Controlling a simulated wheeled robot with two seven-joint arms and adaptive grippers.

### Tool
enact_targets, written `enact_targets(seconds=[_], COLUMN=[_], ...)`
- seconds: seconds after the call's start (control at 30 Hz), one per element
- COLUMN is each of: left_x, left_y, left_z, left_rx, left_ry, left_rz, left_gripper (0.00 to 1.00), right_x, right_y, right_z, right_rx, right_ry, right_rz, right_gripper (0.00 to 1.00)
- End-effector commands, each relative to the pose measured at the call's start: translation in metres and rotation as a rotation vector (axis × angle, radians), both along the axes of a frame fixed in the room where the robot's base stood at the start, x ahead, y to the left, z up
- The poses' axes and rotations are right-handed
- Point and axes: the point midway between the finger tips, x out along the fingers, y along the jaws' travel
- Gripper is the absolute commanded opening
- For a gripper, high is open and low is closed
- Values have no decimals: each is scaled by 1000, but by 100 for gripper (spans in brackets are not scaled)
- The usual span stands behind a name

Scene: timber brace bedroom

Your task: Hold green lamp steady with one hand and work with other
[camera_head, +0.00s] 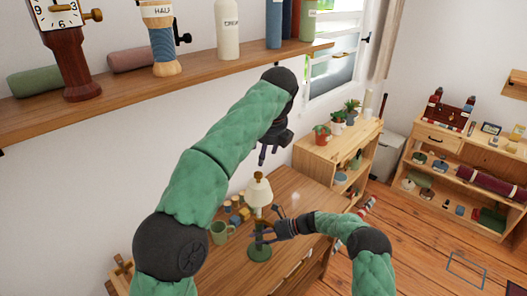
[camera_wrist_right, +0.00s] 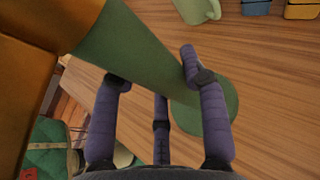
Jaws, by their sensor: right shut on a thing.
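My right gripper (camera_head: 264,233) reaches in from the right and is shut on the lamp's stem, below the shade. In the right wrist view the gripper's purple fingers (camera_wrist_right: 153,70) are on either side of the tapering green stem, and the round green base (camera_wrist_right: 217,112) rests on the wood. My left gripper (camera_head: 270,150) hangs in the air above and behind the lamp, apart from it, fingers downward. Its finger gap is too small to judge.
A green mug (camera_head: 219,233) and several small coloured blocks (camera_head: 238,215) sit left of the lamp. A wall shelf (camera_head: 150,98) with bottles and a clock runs above. A wooden cabinet with potted plants (camera_head: 338,147) stands behind right.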

Motion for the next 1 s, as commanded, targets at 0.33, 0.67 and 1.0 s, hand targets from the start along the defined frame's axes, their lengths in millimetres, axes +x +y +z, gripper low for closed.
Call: enact_targets(seconds=[0.33, 0.67, 1.0], left_x=[0, 0, 0], left_y=[0, 0, 0], left_z=[0, 0, 0], left_rx=[0, 0, 0], left_ry=[0, 0, 0], left_rz=[0, 0, 0], left_gripper=[52, 52, 52], right_x=[0, 0, -3], right_y=[0, -8, -66], right_z=[0, 4, 27], right_rx=[0, 0, 0], right_ry=[-1, -1, -2], right_rz=[0, -2, -3], right_gripper=[71, 71, 71])
